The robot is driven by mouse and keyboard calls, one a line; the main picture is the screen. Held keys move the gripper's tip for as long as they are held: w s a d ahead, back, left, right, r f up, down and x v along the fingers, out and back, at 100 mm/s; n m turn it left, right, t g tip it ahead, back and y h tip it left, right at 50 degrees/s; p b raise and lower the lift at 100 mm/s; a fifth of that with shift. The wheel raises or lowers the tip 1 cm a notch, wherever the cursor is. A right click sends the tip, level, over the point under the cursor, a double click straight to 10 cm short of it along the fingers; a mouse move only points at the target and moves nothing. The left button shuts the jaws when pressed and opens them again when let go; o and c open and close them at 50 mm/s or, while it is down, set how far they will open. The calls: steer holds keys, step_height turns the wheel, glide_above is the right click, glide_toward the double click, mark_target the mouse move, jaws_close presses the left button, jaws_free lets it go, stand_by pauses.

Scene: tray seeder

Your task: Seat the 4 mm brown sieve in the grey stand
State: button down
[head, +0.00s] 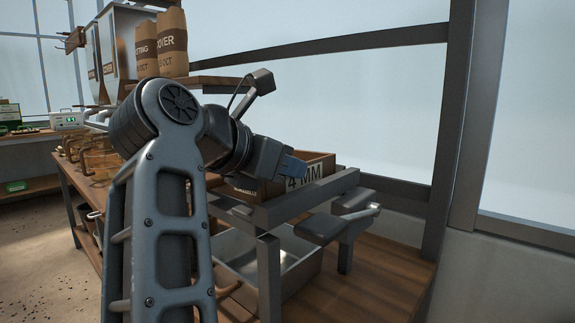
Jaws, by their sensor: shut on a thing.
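The brown sieve (308,181) is a wooden box with a "4 MM" label on its front face. It is at the top of the grey stand (310,200), its lower edge close behind the stand's front rail. My gripper (292,166) is shut on the sieve near its front wall. My arm and wrist cover the sieve's left part. I cannot tell whether the sieve's underside rests on the stand.
A metal tray (292,258) lies under the stand on the wooden bench (375,288). Grey lever-like parts (322,228) stick out at the stand's right. Paper bags (172,43) stand on a shelf at upper left. A dark post rises at the right.

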steer(key=shift+f, duration=0.25)
steer(key=c, duration=1.1)
jaws_free()
